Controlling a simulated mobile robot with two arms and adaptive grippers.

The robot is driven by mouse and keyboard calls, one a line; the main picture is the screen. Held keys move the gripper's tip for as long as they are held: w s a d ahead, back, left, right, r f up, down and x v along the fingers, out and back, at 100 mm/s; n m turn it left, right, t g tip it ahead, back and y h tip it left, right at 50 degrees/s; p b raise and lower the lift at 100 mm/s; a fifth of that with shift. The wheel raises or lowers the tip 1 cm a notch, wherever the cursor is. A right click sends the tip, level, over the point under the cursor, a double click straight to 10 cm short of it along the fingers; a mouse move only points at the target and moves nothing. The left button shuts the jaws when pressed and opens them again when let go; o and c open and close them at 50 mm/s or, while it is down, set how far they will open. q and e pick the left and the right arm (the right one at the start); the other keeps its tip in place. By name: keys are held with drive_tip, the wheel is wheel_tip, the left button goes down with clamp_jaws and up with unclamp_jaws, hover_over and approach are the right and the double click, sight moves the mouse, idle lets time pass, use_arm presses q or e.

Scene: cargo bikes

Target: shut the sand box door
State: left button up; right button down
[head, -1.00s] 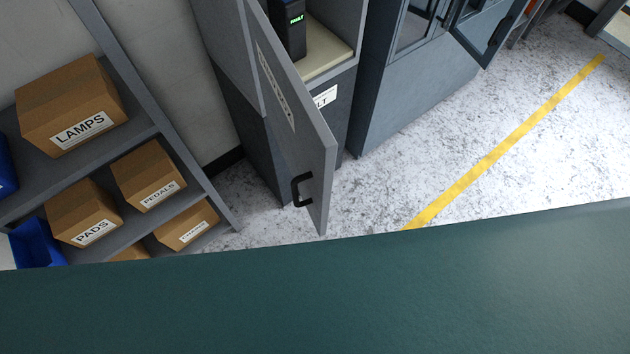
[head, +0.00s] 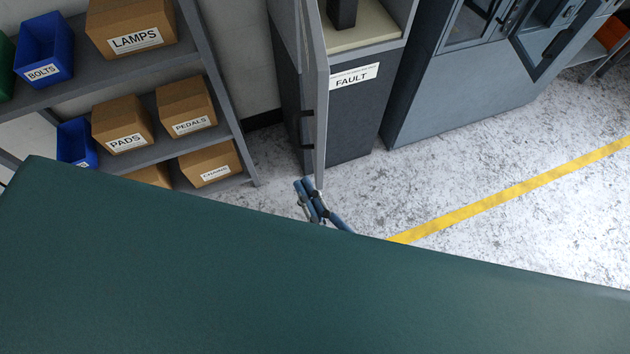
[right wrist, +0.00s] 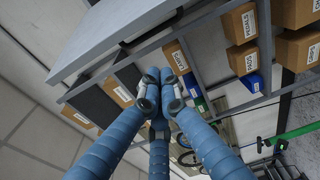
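A grey cabinet door (head: 316,85) with a black handle (head: 305,128) stands open, seen almost edge-on in the head view, in front of a cabinet with a FAULT label (head: 354,76). A blue-grey cabinet to its right also has an open windowed door (head: 553,38). No sand box label is readable, so I cannot tell which door is meant. My right gripper (head: 306,185) is just below the grey door's lower edge; contact is unclear. Its blue fingers look closed together, with nothing visible between them, also in the right wrist view (right wrist: 160,80). My left gripper is out of view.
A shelf rack (head: 214,75) with boxes and blue bins stands at the left. A broad dark green surface (head: 250,270) covers the bottom of the head view and hides part of my right arm. Speckled floor (head: 480,180) with a yellow line is clear at the right.

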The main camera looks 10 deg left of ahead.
drive_tip(key=w+p, duration=0.1)
drive_tip(key=w, duration=0.1)
drive_tip(key=w+a+p, duration=0.1)
drive_tip(key=w, duration=0.2)
drive_tip(key=w+p, duration=0.2)
drive_tip(key=shift+w+a, duration=0.25)
drive_tip(key=shift+w, duration=0.15)
